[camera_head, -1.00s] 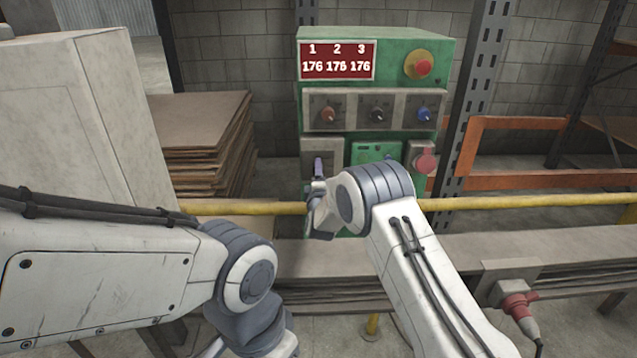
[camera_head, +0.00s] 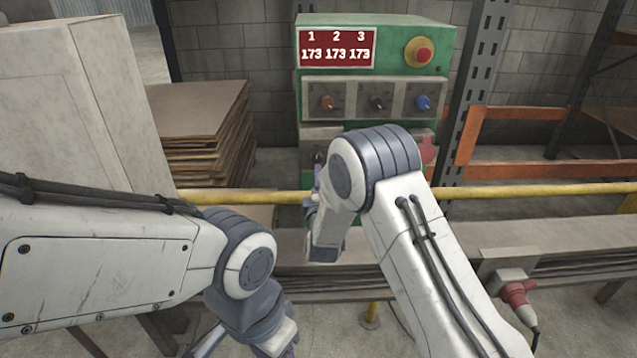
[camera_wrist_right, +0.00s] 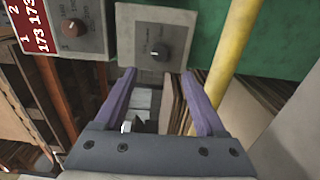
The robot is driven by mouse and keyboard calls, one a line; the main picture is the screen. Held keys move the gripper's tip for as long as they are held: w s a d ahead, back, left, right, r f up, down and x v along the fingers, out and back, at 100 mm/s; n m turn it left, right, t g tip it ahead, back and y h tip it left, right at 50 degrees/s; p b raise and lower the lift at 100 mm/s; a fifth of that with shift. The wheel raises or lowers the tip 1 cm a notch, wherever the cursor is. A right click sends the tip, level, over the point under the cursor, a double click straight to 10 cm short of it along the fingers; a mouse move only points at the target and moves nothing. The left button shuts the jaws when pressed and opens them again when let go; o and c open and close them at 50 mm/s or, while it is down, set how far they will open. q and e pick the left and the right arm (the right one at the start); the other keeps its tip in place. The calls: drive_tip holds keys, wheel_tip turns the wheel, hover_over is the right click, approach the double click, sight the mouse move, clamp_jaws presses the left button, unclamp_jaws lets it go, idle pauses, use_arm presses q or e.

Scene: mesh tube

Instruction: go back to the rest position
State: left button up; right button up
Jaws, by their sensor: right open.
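My right arm reaches up in front of the green control box (camera_head: 385,36) in the head view. Its wrist covers the lower part of the box and most of the gripper. In the right wrist view my right gripper (camera_wrist_right: 158,74) is open, with two purple fingers apart and nothing held between them. A grey panel with a black knob (camera_wrist_right: 158,50) lies just beyond the fingertips, and I see no finger touching it.
A yellow rail (camera_head: 530,191) runs across in front of the box and passes close by the right fingers. A stack of brown sheets (camera_head: 200,125) stands behind. A pale cabinet (camera_head: 75,100) is at left, and a red plug (camera_head: 517,293) hangs at lower right.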

drive_tip(key=s+a+r+m+g+y, duration=0.1)
drive_tip(key=s+a+m+g+y, duration=0.25)
drive_tip(key=s, duration=0.55)
drive_tip(key=s+a+r+m+g+y, duration=0.1)
drive_tip(key=s+a+r+m+g, duration=0.1)
drive_tip(key=s+a+g, duration=0.6)
drive_tip(key=s+d+m+g+h, duration=0.15)
drive_tip(key=s+d, duration=0.25)
drive_tip(key=s, duration=0.5)
drive_tip(key=s+d+m+g, duration=0.2)
drive_tip(key=s+d+g, duration=0.15)
drive_tip(key=s, duration=0.55)
drive_tip(key=s+d+m+g+h, duration=0.1)
drive_tip(key=s+d, duration=0.4)
drive_tip(key=s, duration=0.5)
wheel_tip(320, 180, up, 13)
drive_tip(key=s+d+m+h+p, duration=0.1)
drive_tip(key=p, duration=1.2)
drive_tip(key=shift+s, duration=0.15)
